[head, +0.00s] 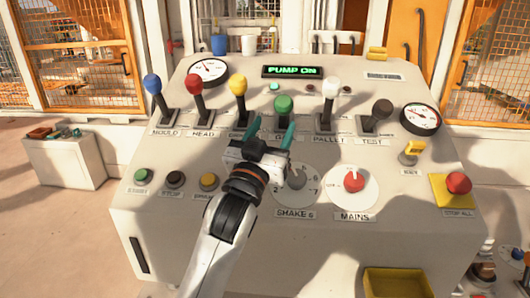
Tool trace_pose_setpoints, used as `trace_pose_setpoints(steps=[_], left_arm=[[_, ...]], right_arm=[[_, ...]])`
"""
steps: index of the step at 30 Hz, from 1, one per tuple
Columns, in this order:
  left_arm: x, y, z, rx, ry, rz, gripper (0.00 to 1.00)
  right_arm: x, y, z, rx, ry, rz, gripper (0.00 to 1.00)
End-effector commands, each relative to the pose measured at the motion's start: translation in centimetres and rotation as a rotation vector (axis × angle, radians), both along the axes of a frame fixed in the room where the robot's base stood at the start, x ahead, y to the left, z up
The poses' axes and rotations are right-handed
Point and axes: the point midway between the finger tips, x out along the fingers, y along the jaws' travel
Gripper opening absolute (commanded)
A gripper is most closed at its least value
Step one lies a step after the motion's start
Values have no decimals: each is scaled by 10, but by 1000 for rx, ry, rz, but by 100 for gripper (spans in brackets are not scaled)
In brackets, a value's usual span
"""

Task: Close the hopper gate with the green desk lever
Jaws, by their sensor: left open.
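The green lever (284,104) stands upright in the row of levers on the sloping desk (330,235), right of the yellow lever (238,86). Its label is mostly covered. My left gripper (270,129) reaches up from below, in front of the green lever. Its two teal fingers are spread apart with nothing between them; the green knob is just beyond and above them, nearer the right finger. I cannot tell whether a finger touches the stem. The hopper gate is not seen. My right gripper is not in view.
The blue (152,85), red (194,82), white (330,84) and black (382,109) levers share the row. Below are the SHAKE dial (296,175), the MAINS knob (354,181) and the red STOP ALL button (458,183). A lit display (292,71) reads PUMP ON.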

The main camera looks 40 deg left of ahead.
Motion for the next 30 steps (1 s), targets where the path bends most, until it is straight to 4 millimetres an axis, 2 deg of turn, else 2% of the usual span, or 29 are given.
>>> trace_pose_setpoints(steps=[2,5,10,30], left_arm=[[-18,-5,-12,-1,1,0,58],[-26,-7,-6,-3,7,1,58],[-35,-10,-12,-3,4,1,58],[-41,-11,-17,1,0,0,58]], right_arm=[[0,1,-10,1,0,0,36],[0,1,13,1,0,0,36],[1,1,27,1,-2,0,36],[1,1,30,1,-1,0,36]])
